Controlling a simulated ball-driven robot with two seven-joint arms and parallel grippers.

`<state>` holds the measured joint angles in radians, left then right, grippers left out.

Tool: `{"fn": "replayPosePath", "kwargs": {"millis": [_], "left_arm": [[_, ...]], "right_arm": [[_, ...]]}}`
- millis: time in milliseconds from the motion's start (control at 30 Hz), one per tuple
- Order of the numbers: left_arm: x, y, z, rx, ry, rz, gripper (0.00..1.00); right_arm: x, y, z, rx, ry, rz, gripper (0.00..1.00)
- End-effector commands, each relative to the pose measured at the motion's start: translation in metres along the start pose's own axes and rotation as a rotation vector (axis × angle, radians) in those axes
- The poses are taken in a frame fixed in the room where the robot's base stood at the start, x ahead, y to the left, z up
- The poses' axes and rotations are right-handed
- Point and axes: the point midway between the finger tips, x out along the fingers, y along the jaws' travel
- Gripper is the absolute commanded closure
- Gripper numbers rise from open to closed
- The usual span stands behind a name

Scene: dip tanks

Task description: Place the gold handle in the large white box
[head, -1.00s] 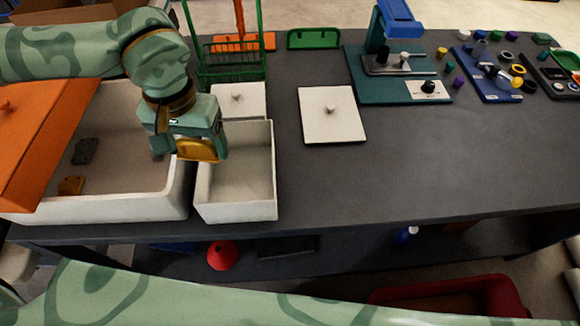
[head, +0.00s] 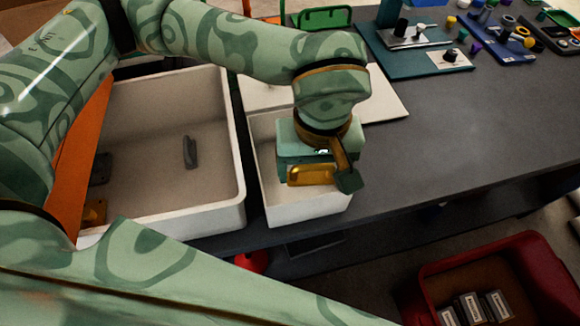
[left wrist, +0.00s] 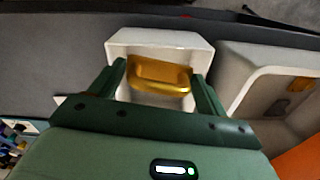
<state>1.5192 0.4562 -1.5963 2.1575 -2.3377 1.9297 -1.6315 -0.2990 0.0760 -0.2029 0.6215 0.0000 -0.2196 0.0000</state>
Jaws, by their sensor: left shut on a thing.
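My left gripper (head: 322,178) is shut on the gold handle (head: 311,175) and holds it over the front part of the small white box (head: 305,212). In the left wrist view the gold handle (left wrist: 160,75) sits between the two green fingers, with the small box (left wrist: 160,38) beyond it. The large white box (head: 238,150) stands to the left, open, with its orange lid (head: 75,165) at its left side. A grey piece (head: 190,152), a dark piece (head: 100,168) and a gold piece (head: 94,212) lie inside it. My right gripper is not in view.
A white lid (head: 385,105) lies behind the small box. A teal fixture (head: 425,62) and several small parts are at the back right. The table's right middle (head: 440,130) is clear. A red bin (head: 480,262) stands below the front edge.

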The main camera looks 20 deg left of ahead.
Motion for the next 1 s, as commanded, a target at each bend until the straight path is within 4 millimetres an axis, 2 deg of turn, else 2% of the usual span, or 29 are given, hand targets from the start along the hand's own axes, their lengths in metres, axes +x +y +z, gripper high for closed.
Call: {"fn": "replayPosePath", "kwargs": {"millis": [33, 100, 167, 233, 467, 600, 733, 1000], "left_arm": [[0.013, 0.013, 0.014, -0.038, -0.008, 0.004, 0.55], [0.016, 0.024, 0.028, -0.103, -0.012, 0.009, 0.55], [0.017, 0.029, 0.033, -0.139, -0.013, 0.012, 0.55], [0.021, 0.028, 0.028, -0.165, -0.014, 0.013, 0.55], [0.044, 0.01, -0.021, -0.172, -0.013, 0.012, 0.55], [0.065, -0.002, -0.052, -0.17, -0.015, 0.011, 0.55], [0.091, -0.008, -0.07, -0.167, -0.015, 0.012, 0.55], [0.116, -0.015, -0.09, -0.165, -0.013, 0.013, 0.55]], "right_arm": [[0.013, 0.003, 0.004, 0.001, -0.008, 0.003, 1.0], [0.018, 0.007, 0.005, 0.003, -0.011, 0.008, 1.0], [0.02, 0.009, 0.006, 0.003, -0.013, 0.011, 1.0], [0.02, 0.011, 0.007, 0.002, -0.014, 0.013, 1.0], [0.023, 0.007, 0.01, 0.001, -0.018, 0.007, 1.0], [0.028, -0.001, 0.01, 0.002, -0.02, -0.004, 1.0], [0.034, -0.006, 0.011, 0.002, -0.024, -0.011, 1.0], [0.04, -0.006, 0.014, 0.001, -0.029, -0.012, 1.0]]}}
